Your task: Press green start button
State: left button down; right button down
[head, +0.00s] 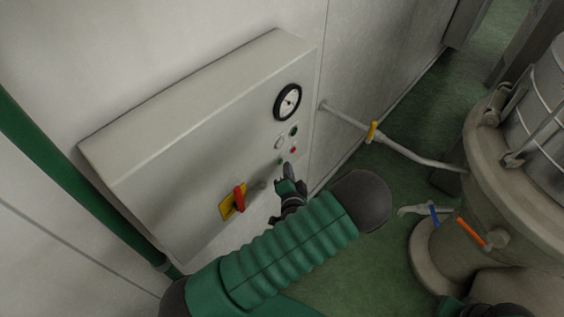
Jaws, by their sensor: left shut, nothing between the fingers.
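A pale control box (190,130) is fixed to the wall, with a small cluster of round buttons or lamps on its front. A small green one (281,160) sits low in the cluster, and a darker green one (294,131) sits at its top; I cannot tell from any label which is the start button. My left gripper (288,170) is shut and empty. Its tip is at the panel front, just below and right of the lower green one; whether it touches is unclear.
A red button (293,150) and a pale one (279,143) are close by. A gauge (288,102) is above, a red switch on a yellow plate (233,202) lower left. A pipe with a yellow handle (373,131) runs to a large vessel (510,200) at right.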

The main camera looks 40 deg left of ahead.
pick_arm(q)
jog(key=shift+d, duration=0.4)
